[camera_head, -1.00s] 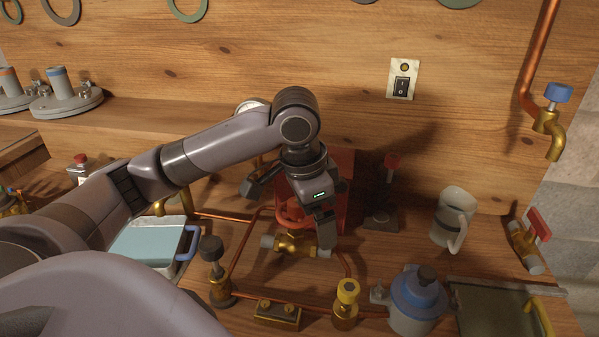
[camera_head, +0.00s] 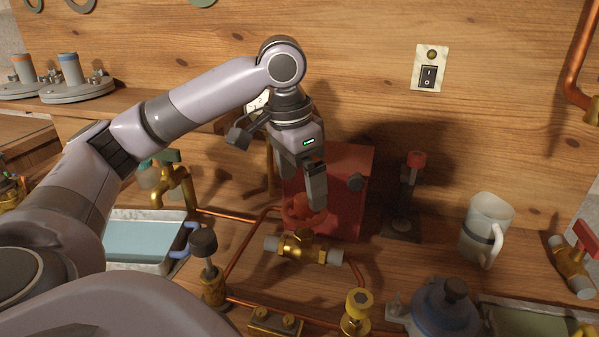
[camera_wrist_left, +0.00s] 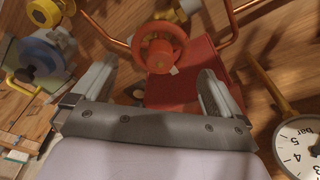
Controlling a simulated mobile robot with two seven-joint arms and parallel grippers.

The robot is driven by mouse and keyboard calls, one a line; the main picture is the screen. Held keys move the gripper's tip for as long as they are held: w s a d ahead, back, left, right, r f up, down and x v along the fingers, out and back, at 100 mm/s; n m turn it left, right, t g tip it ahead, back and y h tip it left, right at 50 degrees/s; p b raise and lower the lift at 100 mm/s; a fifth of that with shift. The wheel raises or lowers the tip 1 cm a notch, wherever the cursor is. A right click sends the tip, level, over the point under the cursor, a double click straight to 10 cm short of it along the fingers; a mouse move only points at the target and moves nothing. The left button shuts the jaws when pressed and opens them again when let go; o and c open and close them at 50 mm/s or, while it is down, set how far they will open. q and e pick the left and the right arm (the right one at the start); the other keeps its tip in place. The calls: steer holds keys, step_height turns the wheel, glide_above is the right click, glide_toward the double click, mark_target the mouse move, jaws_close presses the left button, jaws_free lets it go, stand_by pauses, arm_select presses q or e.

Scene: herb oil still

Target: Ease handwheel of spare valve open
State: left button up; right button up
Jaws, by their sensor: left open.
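The spare valve (camera_head: 292,248) is a brass body with grey ends, lying on the bench in front of a red box. Its orange-red handwheel (camera_head: 292,213) is partly hidden by a finger in the head view. My left gripper (camera_head: 277,174) is open and empty above and behind the valve. In the left wrist view the handwheel (camera_wrist_left: 158,50) shows whole, ahead of the gap between the two spread fingers (camera_wrist_left: 156,70). I see no contact with the wheel. My right gripper is out of view.
The red box (camera_head: 345,190) stands close behind the valve. A black valve knob (camera_head: 203,243), a yellow-topped valve (camera_head: 357,310) and copper pipes surround it. A mug (camera_head: 485,225) and a red-handled valve (camera_head: 572,265) stand right. A pressure gauge (camera_wrist_left: 300,143) is near the gripper.

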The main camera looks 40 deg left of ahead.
mark_target(304, 197)
arm_select(q)
steer(key=shift+w+d+f+b, duration=0.1)
steer(key=shift+w+f+b, duration=0.1)
steer(key=shift+f, duration=0.95)
steer(key=shift+w+f+b, duration=0.15)
steer(key=shift+f, duration=1)
steer(key=c, duration=0.9)
steer(key=shift+r+n+p, duration=0.25)
steer(key=shift+n+p, duration=0.45)
steer(key=shift+p, duration=0.5)
steer(key=shift+f+n+p, duration=0.1)
steer(key=shift+n+p, duration=0.3)
steer(key=shift+p, duration=0.05)
steer(key=shift+f, duration=0.1)
